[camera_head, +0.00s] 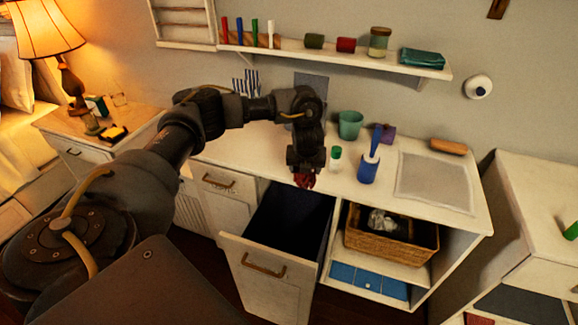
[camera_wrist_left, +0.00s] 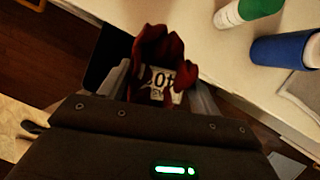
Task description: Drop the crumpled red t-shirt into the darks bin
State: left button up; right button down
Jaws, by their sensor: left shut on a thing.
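The crumpled red t-shirt (camera_head: 304,180) hangs from my left gripper (camera_head: 304,170), which is shut on it. The gripper is above the rear part of an open, dark-lined pull-out bin (camera_head: 287,226) in the white cabinet, close to the counter's front edge. No label on the bin can be read. My right gripper is not in view.
A blue brush holder (camera_head: 368,167), a green-capped bottle (camera_head: 336,158) and a green cup (camera_head: 350,125) stand on the counter near the gripper. A wicker basket (camera_head: 390,243) sits on the shelf right of the open bin. A wall shelf (camera_head: 340,54) runs above.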

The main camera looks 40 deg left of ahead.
pick_arm(q)
jog(key=a+f+m+b, duration=0.1)
jog(key=a+f+b, duration=0.1)
jog(key=a+f+m+b, duration=0.1)
jog(key=a+f+b, duration=0.1)
jog(key=f, duration=0.1)
jog(key=a+f+m+h+b, duration=0.1)
jog(key=a+f+b, duration=0.1)
jog(key=shift+s+a+f, duration=0.1)
jog(key=shift+s+f, duration=0.15)
jog(key=shift+f, duration=0.15)
dwell(0.4)
jog(key=o, duration=1.1)
jog(key=p+v, duration=0.2)
jog(key=v, duration=0.3)
jog(key=p+v, duration=0.3)
jog(key=v, duration=0.3)
jog(key=shift+s+a+f, duration=0.1)
jog(key=shift+s, duration=0.1)
